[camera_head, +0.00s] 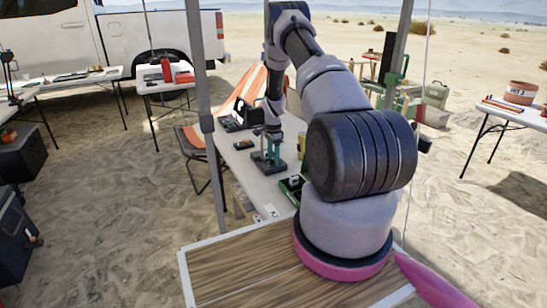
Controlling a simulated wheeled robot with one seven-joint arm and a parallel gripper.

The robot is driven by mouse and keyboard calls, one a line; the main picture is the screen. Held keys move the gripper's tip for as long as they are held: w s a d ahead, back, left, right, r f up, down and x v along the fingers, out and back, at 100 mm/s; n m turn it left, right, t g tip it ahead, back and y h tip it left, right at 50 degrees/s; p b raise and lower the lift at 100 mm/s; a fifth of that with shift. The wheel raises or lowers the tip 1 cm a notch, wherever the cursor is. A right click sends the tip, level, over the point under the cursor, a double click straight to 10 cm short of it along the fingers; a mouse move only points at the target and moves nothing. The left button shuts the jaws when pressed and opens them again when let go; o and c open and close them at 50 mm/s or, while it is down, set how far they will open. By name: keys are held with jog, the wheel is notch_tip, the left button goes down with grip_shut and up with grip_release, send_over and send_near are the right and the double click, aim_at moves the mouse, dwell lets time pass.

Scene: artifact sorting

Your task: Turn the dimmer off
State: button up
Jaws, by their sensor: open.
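My gripper (268,150) points down at the end of my arm, over the long light table. It is small in the view. Its fingers look open, and I see nothing held between them. A dark green object with a flat base (266,165) is right below or around the fingertips; I cannot tell whether they touch it. I cannot make out the dimmer for certain. A small black device (243,144) lies on the table just left of the gripper. My arm hides part of the table to the right.
A black case (240,116) stands behind the gripper on the light table (262,190). A green tray (291,185) is nearer, partly behind my arm. A tent pole (207,125) rises at the left. Side tables stand at left and right, with open sand between.

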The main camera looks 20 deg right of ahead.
jog(key=shift+c, duration=0.3)
grip_shut()
jog(key=shift+n, duration=0.3)
jog(key=n, duration=0.3)
jog(key=shift+n, duration=0.4)
jog(key=n, duration=0.4)
jog(key=shift+n, duration=0.3)
jog(key=n, duration=0.4)
jog(key=shift+n, duration=2.4)
